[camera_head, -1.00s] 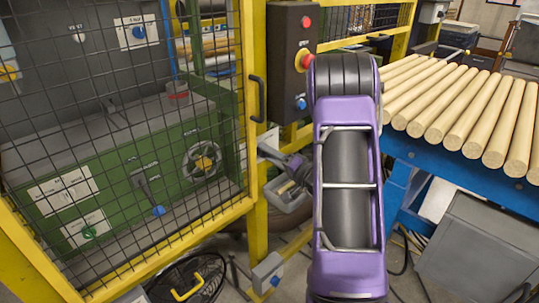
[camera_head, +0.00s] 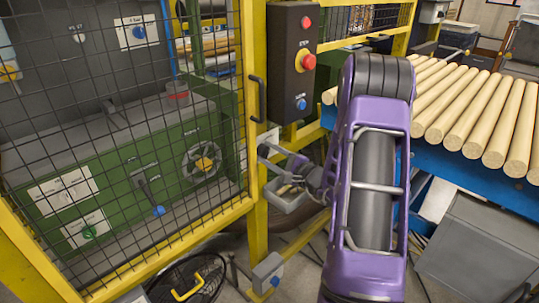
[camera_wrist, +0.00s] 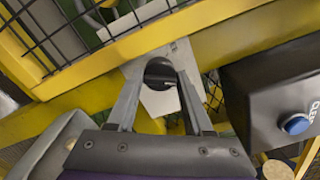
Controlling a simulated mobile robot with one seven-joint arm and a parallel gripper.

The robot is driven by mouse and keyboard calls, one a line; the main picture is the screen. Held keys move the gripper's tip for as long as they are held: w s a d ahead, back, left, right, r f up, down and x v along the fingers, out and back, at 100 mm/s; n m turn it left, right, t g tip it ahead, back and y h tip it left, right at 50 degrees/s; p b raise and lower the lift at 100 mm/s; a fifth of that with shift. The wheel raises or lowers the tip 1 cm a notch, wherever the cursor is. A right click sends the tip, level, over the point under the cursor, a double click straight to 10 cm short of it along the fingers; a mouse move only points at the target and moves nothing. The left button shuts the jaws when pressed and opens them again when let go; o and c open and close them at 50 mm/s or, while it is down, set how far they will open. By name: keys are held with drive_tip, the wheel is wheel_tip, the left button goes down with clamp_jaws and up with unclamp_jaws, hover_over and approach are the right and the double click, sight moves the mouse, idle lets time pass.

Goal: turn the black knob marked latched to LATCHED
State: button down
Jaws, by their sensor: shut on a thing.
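The black knob (camera_wrist: 160,73) sits on a pale plate (camera_wrist: 156,100) fixed at the yellow frame, in the wrist view. My gripper (camera_wrist: 159,78) is shut on it, one finger on each side. A pale mark shows on the knob's lower right; I cannot read any label on the plate. In the head view my gripper (camera_head: 268,152) reaches the yellow post beside the mesh door, and the knob itself cannot be made out there.
A yellow mesh door (camera_head: 120,140) is at left. Wood rods (camera_head: 485,115) lie on a blue stand (camera_head: 465,163) at right. A grey tray (camera_head: 288,200) is below my gripper.

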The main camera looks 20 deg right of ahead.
drive_tip(key=shift+m, duration=1.6)
drive_tip(key=c, duration=0.6)
unclamp_jaws()
drive_tip(key=v, duration=1.7)
drive_tip(key=shift+s+p, duration=0.2)
drive_tip(key=shift+p, duration=0.15)
